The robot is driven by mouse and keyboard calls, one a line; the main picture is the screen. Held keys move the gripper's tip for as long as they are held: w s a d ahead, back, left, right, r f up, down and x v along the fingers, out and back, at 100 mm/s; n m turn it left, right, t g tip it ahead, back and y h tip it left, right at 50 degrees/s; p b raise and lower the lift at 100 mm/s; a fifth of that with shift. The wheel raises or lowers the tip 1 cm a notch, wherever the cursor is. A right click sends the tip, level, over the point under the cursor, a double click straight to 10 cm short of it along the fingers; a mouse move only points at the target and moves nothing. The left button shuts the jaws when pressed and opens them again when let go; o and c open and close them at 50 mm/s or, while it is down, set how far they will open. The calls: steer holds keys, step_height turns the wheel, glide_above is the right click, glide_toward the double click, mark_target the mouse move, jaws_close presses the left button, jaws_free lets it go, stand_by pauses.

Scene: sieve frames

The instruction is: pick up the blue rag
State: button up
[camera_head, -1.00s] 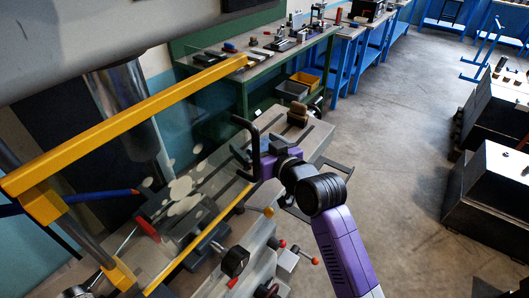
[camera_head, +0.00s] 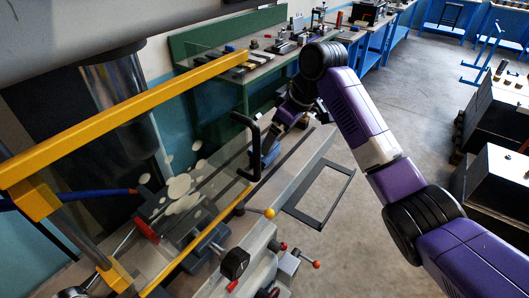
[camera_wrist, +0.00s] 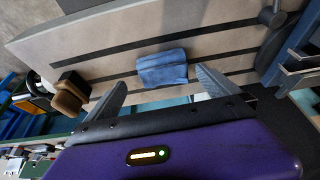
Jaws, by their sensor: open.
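The blue rag (camera_wrist: 162,68) lies folded on the grey slotted machine table (camera_wrist: 215,28) in the wrist view, across a dark slot. My gripper (camera_wrist: 161,80) is open, with one finger on each side of the rag's near edge in the picture. Nothing is held between the fingers, and I cannot tell how high they are above the rag. In the head view my arm reaches over the far part of the machine table (camera_head: 300,165), with the gripper partly hidden behind the black handle of the guard.
A brown block (camera_wrist: 70,95) sits left of the gripper in the wrist view. In the head view a yellow-framed clear guard (camera_head: 130,115) and its black handle (camera_head: 253,145) stand close to my gripper. A workbench (camera_head: 285,60) with tools is behind. The floor (camera_head: 410,120) at right is open.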

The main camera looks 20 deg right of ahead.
steer(key=shift+a+p+x, duration=0.15)
steer(key=shift+p+x, duration=0.15)
steer(key=shift+x, duration=1.45)
steer(key=shift+a+p+x, duration=0.15)
steer(key=shift+p+x, duration=0.15)
steer(key=shift+x, duration=1.5)
steer(key=shift+r, duration=0.1)
steer(key=c, duration=1.2)
steer(key=shift+r, duration=0.1)
step_height(320, 180, up, 20)
steer(key=shift+f+b, duration=0.1)
steer(key=shift+b, duration=0.85)
